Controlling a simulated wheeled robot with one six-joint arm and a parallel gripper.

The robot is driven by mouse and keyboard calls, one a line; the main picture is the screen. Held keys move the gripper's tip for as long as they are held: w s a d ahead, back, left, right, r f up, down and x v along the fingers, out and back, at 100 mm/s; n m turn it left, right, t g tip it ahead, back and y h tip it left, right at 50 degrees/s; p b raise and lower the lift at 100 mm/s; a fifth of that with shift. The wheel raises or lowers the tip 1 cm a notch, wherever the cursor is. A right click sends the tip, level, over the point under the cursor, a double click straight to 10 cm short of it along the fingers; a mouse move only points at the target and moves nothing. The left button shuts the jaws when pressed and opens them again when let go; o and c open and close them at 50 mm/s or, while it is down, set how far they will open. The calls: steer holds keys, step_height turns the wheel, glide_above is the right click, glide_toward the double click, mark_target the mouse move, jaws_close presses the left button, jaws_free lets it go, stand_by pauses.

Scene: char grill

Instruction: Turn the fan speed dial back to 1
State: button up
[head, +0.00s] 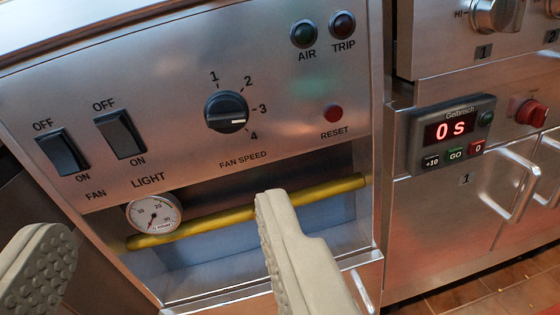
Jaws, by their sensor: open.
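The fan speed dial (227,111) is a round black knob on the steel panel, upper middle of the head view. Marks 1 to 4 run from its top round its right side to the lower right. Its white pointer line faces right, toward about the 3 mark. My gripper (158,232) is open and empty, its two pale, studded fingers wide apart at the bottom of the view. The fingers appear below the dial, one to the lower left and one to the lower right. Neither appears to touch it.
Fan (62,152) and light (120,134) rocker switches sit left of the dial. Air (304,34) and trip (342,25) lamps and a red reset button (333,113) sit right. Below are a gauge (154,213) and yellow pipe (225,213).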

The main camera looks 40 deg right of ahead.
mark_target(227, 126)
steer(key=shift+g+h, duration=0.4)
steer(key=shift+h, duration=0.3)
steer(key=f+x, duration=0.1)
steer(key=x, duration=0.5)
steer(key=f+x, duration=0.1)
steer(key=x, duration=0.5)
steer(key=f+x, duration=0.1)
steer(key=x, duration=0.5)
steer(key=shift+s+d+f, duration=0.15)
steer(key=shift+d+f, duration=0.15)
steer(key=shift+f, duration=0.1)
steer(key=c, duration=1)
